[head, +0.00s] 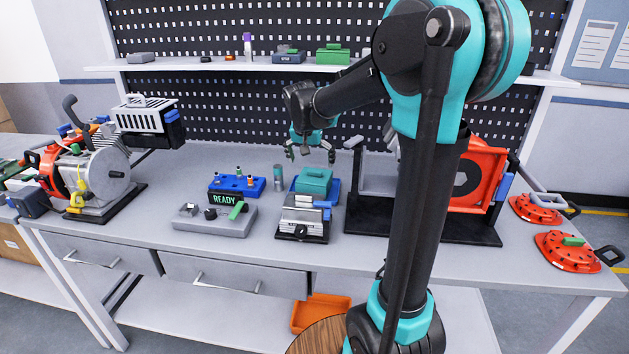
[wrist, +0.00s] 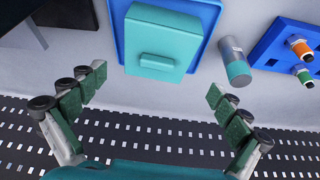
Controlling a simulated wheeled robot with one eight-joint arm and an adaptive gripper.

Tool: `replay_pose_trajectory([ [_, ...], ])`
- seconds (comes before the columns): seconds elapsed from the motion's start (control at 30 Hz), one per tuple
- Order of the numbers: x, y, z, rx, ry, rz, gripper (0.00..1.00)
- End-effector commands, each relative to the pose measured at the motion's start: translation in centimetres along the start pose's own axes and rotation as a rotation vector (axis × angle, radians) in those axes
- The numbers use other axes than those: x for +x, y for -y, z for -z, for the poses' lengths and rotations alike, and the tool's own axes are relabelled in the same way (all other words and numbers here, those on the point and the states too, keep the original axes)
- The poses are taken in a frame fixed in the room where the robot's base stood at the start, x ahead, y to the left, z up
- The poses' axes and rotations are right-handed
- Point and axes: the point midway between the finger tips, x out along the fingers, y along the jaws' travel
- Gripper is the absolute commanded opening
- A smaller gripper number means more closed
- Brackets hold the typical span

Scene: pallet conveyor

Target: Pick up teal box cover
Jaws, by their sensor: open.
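The teal box cover (head: 314,180) is a boxy lid with a raised grip block on top. It lies in a blue tray (head: 334,189) on the grey workbench. In the wrist view the teal cover (wrist: 161,40) is at the top centre, with the blue tray (wrist: 118,32) showing around its edges. My gripper (head: 311,152) is above and slightly behind the cover in the head view. In the wrist view my gripper (wrist: 155,86) has its two fingers wide apart, with nothing between them. The cover lies beyond the fingertips, apart from them.
A grey-and-teal cylinder (wrist: 235,62) stands near the tray, beside a blue block with connectors (head: 237,186). A grey vise-like fixture (head: 303,216) is in front of the cover. A black-based frame (head: 420,222) is to the right. A pegboard (head: 230,118) rises behind.

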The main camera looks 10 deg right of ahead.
Motion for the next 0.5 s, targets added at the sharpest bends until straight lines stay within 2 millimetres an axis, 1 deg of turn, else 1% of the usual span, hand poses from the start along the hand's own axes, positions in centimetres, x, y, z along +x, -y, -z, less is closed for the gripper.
replay_pose_trajectory([
  [0.03, 0.9, 0.0, 0.0, 0.001, 0.0, 0.0, 1.0],
  [0.1, 1.8, 0.0, 0.1, 0.001, 0.0, -0.001, 1.0],
  [0.37, 3.5, -0.1, 0.0, 0.002, 0.0, -0.001, 1.0],
  [0.5, 5.5, -0.3, 0.0, 0.001, 0.0, -0.001, 1.0],
])
